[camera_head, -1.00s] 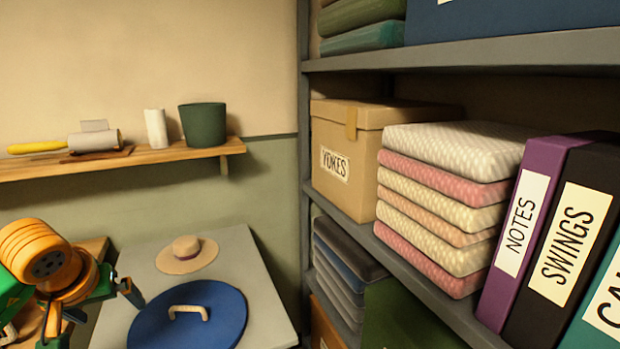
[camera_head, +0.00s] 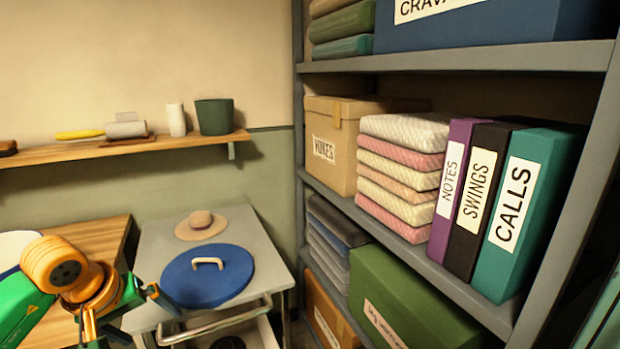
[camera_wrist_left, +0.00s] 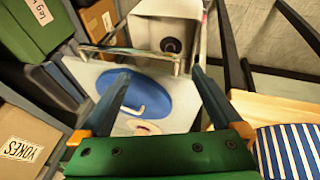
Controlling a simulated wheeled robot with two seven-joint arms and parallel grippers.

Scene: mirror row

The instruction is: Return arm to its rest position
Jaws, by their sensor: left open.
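My left gripper (camera_head: 143,312) is at the lower left of the head view, on my green and orange arm. It is open and empty, beside the grey trolley top (camera_head: 160,240). In the left wrist view its two fingers (camera_wrist_left: 160,76) stand apart, with the blue round lid (camera_wrist_left: 150,88) beyond and between them. The lid (camera_head: 208,275), with a pale handle, lies flat on the trolley. A straw hat (camera_head: 201,225) lies behind it. My right gripper is in neither view.
A wooden table (camera_head: 95,238) stands left of the trolley. A wooden wall shelf (camera_head: 110,148) hangs above. Grey shelving (camera_head: 470,290) on the right holds a YOKES box (camera_head: 330,145), folded cloths (camera_head: 400,180), binders and a green box (camera_head: 400,295).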

